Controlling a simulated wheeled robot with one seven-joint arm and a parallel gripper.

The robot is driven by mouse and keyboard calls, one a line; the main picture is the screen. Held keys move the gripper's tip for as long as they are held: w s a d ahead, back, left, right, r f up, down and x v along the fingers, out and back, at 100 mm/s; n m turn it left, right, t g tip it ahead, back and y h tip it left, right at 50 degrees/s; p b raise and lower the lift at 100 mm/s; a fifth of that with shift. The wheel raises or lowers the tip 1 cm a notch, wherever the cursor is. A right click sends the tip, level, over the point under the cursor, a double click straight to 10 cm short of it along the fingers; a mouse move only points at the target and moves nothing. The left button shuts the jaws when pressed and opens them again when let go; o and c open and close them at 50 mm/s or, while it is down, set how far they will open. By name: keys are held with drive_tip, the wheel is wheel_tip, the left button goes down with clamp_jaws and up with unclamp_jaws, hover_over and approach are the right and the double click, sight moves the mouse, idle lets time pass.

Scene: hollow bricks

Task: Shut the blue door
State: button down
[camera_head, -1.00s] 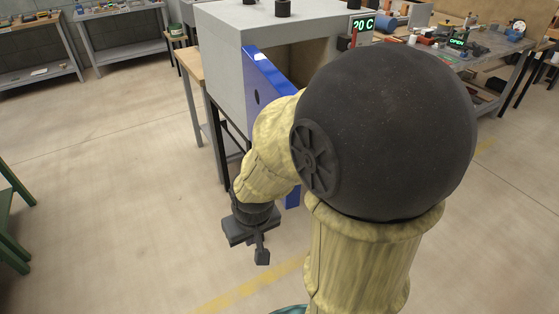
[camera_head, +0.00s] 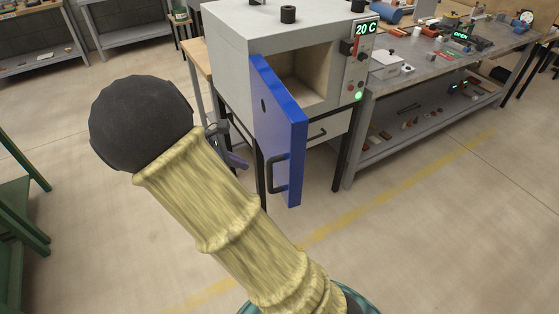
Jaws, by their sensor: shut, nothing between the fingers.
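The blue door (camera_head: 273,125) stands wide open on the grey furnace (camera_head: 235,50), swung out from the left side of its opening. Its outer face looks left and has a black handle (camera_head: 278,173) low near the free edge. The pale chamber (camera_head: 300,75) is open to view. My gripper (camera_head: 240,163) is partly hidden behind my arm. It is shut and empty, just left of the door's outer face near the hinge side. I cannot tell whether it touches the door.
A control panel (camera_head: 359,62) reads 20 C, with a lit green lamp. A grey workbench (camera_head: 430,75) with tools stands to the right, with an OPEN sign on it. A green frame (camera_head: 20,215) is at the left. The floor in front of the door is clear.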

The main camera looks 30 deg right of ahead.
drive_tip(key=shift+d+f, duration=0.1)
drive_tip(key=shift+f, duration=0.05)
drive_tip(key=p, duration=0.1)
approach(289, 174)
wheel_tip(289, 174, down, 4)
drive_tip(key=d, duration=0.1)
drive_tip(key=d+p, duration=0.1)
drive_tip(key=d, duration=0.2)
drive_tip(key=shift+s+p, duration=0.35)
